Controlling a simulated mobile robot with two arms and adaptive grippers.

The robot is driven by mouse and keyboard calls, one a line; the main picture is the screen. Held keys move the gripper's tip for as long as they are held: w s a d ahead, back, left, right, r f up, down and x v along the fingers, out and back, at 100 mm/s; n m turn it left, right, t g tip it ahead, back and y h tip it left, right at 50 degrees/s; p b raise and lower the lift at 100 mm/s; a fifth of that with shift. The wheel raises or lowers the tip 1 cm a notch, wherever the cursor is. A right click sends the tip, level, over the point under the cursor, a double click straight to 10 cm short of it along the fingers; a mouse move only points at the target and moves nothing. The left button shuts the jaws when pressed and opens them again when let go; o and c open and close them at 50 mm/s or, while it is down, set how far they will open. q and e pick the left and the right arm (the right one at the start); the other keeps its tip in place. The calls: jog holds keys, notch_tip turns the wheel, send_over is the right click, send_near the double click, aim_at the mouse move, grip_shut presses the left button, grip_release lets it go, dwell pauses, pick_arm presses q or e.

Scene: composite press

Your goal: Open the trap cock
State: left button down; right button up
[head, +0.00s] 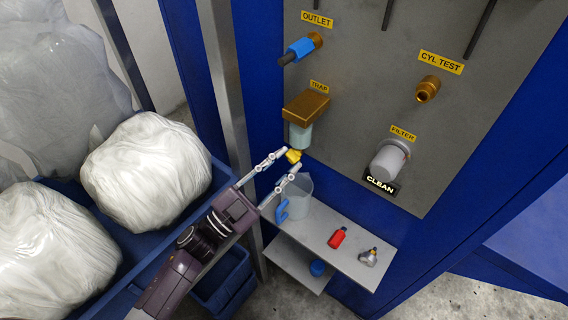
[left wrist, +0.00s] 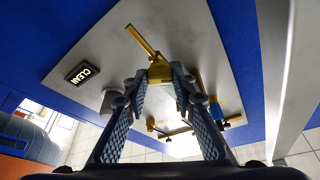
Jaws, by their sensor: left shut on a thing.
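The trap (head: 306,106) is a brass block under the TRAP label on the grey panel, with a clear bowl (head: 300,137) below it. The small yellow trap cock (head: 293,156) sits at the bottom of the bowl. My left gripper (head: 291,159) reaches in from the lower left, with its fingers on either side of the cock. In the left wrist view the fingers close on the yellow cock (left wrist: 160,72); its exact turn is hard to tell. My right gripper is in neither view.
A clear jug (head: 297,196) with a blue handle stands below the trap on a grey shelf (head: 352,262). A red bottle (head: 337,238) and a metal fitting (head: 368,256) are also there. The filter (head: 389,159) with a CLEAN sign is right. White bags (head: 147,169) fill the left.

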pick_arm(q)
jog(key=shift+m, duration=0.5)
jog(key=c, duration=1.6)
grip_release()
jog(key=v, duration=1.2)
jog(key=shift+a, duration=0.2)
jog(key=shift+w+r, duration=0.1)
